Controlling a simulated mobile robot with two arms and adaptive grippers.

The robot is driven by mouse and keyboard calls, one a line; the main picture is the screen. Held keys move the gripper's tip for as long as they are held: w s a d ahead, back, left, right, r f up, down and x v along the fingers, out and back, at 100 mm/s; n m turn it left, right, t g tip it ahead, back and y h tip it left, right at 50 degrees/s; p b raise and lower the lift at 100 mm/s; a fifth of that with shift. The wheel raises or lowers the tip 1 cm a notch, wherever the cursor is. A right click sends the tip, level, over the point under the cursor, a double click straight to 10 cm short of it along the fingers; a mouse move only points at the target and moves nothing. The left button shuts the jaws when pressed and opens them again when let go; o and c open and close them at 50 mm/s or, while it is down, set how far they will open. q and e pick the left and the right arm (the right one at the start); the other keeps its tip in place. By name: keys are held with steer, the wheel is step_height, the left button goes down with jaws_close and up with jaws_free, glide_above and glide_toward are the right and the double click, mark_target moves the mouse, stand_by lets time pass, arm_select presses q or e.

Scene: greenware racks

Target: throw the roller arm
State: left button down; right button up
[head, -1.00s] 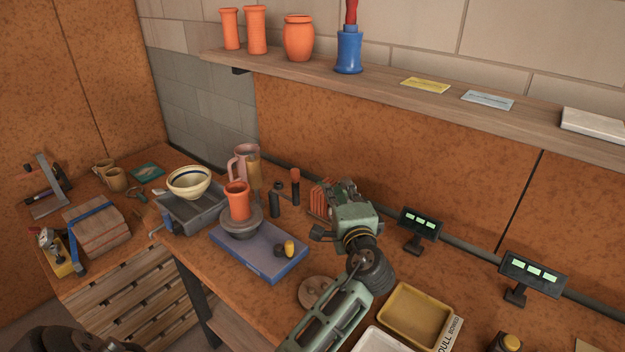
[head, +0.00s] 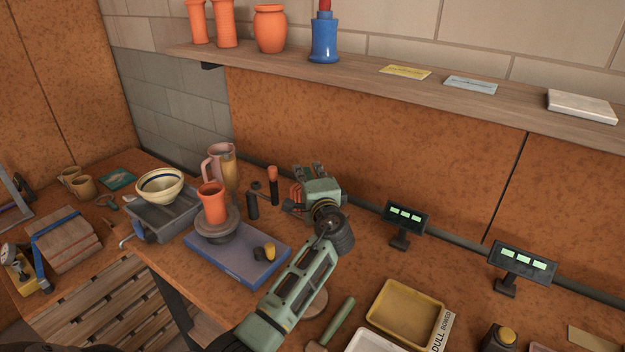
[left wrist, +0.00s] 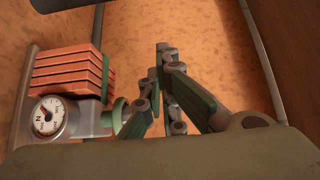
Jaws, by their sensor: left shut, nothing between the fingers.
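My left gripper (head: 311,172) reaches over the back of the bench, in front of the rear panel. In the left wrist view its fingers (left wrist: 160,55) are together and hold nothing. A stack of orange slats (left wrist: 72,75) with a round dial gauge (left wrist: 45,116) and a green knob (left wrist: 130,112) stands just left of the fingers there. The slats show partly behind the gripper in the head view (head: 296,193). A black rod with an orange end (head: 272,178) stands left of them. I cannot tell which part is the roller arm. My right gripper is not in view.
An orange cup (head: 212,203) stands on a dark wheel over a blue board (head: 236,262). A yellow tray (head: 407,314), a green cylinder (head: 338,320) and two display units (head: 405,217) (head: 522,263) stand to the right. A shelf (head: 440,98) runs above.

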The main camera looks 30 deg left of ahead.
arm_select(q)
steer(key=s+a+p, duration=0.2)
steer(key=s, duration=0.1)
steer(key=shift+s, duration=0.2)
stand_by(0.4)
